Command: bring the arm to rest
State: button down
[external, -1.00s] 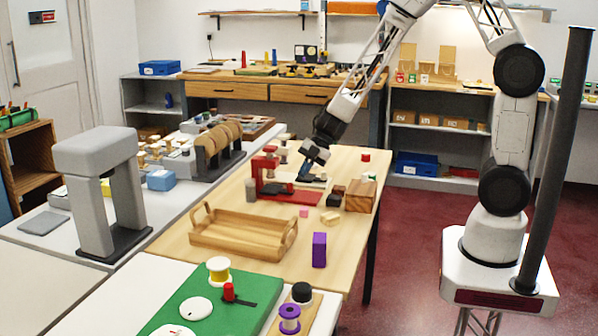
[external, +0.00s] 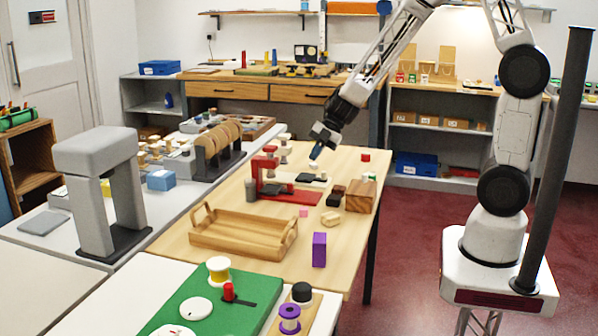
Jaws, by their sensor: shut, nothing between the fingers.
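My gripper (external: 316,152) hangs from the arm above the far part of the wooden table (external: 280,282), tilted down and to the left. It is shut and nothing shows between its fingers. It is a little above and behind the red stand (external: 268,178) and the flat dark piece (external: 311,178) next to it, apart from both. My arm reaches in from the upper right, and its base stands at the right.
A wooden tray (external: 240,248), a purple block (external: 319,249) and a wooden box (external: 361,197) stand on the table. A grey arch-shaped machine (external: 98,190) stands at the left. A dark post (external: 555,160) rises beside my base. The air around the gripper looks clear.

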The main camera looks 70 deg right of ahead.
jog(key=shift+r, duration=0.1)
jog(key=s+d+r+m+t+h, duration=0.25)
jog(key=r+m+h, duration=0.2)
jog(key=r, duration=0.35)
jog(key=s+d+r+m+t+h, duration=0.2)
jog(key=s+r+m+h, duration=0.1)
jog(key=r+m, duration=0.4)
jog(key=s+a+r+m+g, duration=0.1)
jog(key=s+a+m+g, duration=0.1)
jog(key=s, duration=0.6)
jog(key=s+a+r+m+g+y, duration=0.1)
jog(key=s+a+r+m+g, duration=0.1)
jog(key=s, duration=0.6)
jog(key=s+a+r+m+g+y, duration=0.1)
jog(key=s+a+m+g, duration=0.2)
jog(key=s, duration=0.5)
jog(key=shift+s+a+r, duration=0.15)
jog(key=shift+a+r, duration=0.2)
jog(key=shift+a, duration=0.05)
jog(key=shift+d, duration=0.1)
